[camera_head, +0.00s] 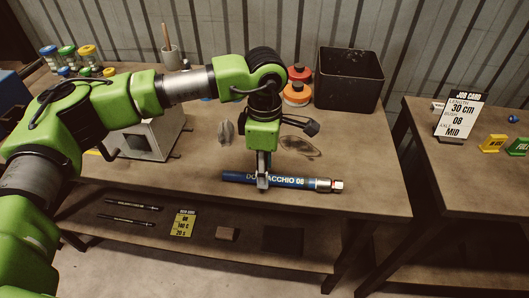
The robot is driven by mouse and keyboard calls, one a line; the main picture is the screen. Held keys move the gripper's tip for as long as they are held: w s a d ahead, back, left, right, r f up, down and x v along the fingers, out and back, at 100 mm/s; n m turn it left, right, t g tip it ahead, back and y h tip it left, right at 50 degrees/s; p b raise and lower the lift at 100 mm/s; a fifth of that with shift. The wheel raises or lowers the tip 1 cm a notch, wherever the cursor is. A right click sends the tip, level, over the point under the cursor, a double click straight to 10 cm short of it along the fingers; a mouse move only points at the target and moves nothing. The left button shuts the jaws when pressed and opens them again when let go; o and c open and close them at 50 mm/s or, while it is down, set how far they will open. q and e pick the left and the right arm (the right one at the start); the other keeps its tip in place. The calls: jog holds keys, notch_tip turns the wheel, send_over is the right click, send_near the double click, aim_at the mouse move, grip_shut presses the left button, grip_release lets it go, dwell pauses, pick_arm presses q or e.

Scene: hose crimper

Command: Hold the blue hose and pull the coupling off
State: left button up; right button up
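The blue hose (240,178) lies across the front part of the workbench, with white lettering along it. A metal coupling (325,185) sits on its right end. My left gripper (263,180) points straight down over the hose, left of its middle. A grey finger crosses the near side of the hose and hides part of the lettering. The far finger is hidden, so I cannot tell whether the gripper is closed on the hose. My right gripper is out of view.
A grey machine (150,137) stands behind my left arm. A right-hand table holds a job card (460,115) and yellow and green blocks. The bench right of the coupling is clear.

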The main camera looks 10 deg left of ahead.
pick_arm(q)
jog(key=shift+f, duration=1.15)
jog(key=c, duration=1)
grip_shut()
